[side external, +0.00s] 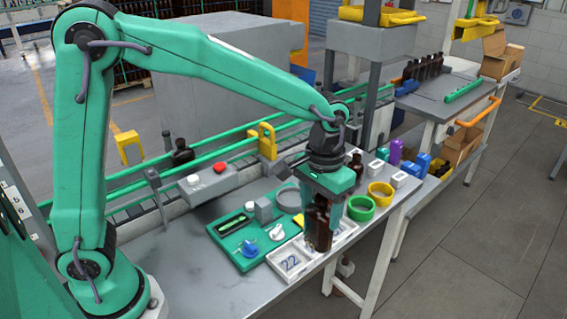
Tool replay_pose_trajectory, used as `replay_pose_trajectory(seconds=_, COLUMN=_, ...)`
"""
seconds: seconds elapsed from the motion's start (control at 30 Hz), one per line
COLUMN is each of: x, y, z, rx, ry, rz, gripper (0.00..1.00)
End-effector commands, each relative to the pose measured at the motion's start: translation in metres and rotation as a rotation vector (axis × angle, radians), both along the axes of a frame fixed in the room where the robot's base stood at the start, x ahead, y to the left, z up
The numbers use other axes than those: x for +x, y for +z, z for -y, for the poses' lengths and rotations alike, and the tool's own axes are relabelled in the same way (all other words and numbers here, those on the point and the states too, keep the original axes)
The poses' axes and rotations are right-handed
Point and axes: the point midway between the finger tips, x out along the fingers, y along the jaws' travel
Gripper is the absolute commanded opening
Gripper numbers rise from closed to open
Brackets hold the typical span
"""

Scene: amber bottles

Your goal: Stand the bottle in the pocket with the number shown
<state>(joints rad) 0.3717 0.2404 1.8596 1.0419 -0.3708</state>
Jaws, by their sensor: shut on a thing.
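My gripper (324,205) is at the centre of the side view, pointing down and shut on a dark amber bottle (320,236). The bottle is upright over the white pocket tray (268,260) at the bench's front edge. I cannot tell whether its base rests in a pocket or hangs just above it. The near left pocket shows the number 22 (290,263). Other pocket numbers are hidden behind the bottle and gripper or too small to read. Another amber bottle (357,164) stands behind my gripper, to the right.
A green tray (222,243) with small tools lies left of the white tray. Green (361,208) and yellow (381,190) rings sit close to the right. A control box with a red button (220,167) and a railed conveyor stand behind. The bench's left front is clear.

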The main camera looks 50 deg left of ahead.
Motion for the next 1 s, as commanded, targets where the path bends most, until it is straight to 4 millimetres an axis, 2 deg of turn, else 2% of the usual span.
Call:
replay_pose_trajectory(seconds=0.2, x=0.026, y=-0.022, z=-0.027, rx=0.000, ry=0.005, rz=-0.001, gripper=0.16)
replay_pose_trajectory(seconds=0.4, x=0.043, y=-0.036, z=-0.043, rx=0.000, ry=0.002, rz=0.000, gripper=0.16)
replay_pose_trajectory(seconds=0.77, x=0.047, y=-0.042, z=-0.048, rx=0.000, ry=0.000, rz=0.000, gripper=0.16)
replay_pose_trajectory(seconds=1.0, x=0.047, y=-0.066, z=-0.048, rx=0.000, ry=0.000, rz=-0.002, gripper=0.16)
